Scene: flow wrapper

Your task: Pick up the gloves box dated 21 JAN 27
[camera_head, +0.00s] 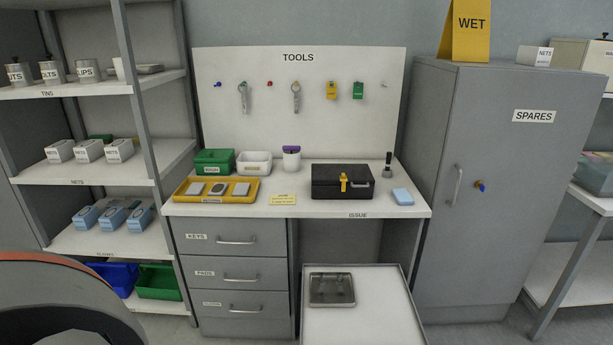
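Three light blue boxes stand side by side on the left rack's lower shelf (75,240), whose edge label appears to read GLOVES. They are the left box (86,218), the middle box (112,218) and the right box (138,221). Each has a pale printed label, but the print is too small to read, so I cannot tell which is dated 21 JAN 27. Neither of my grippers is in view.
White NETS boxes (89,151) stand on the shelf above; blue (115,277) and green (158,282) bins sit below. A grey rounded object with an orange rim (60,300) fills the lower left. The tools bench (300,208) and a white-topped cart (365,325) stand to the right.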

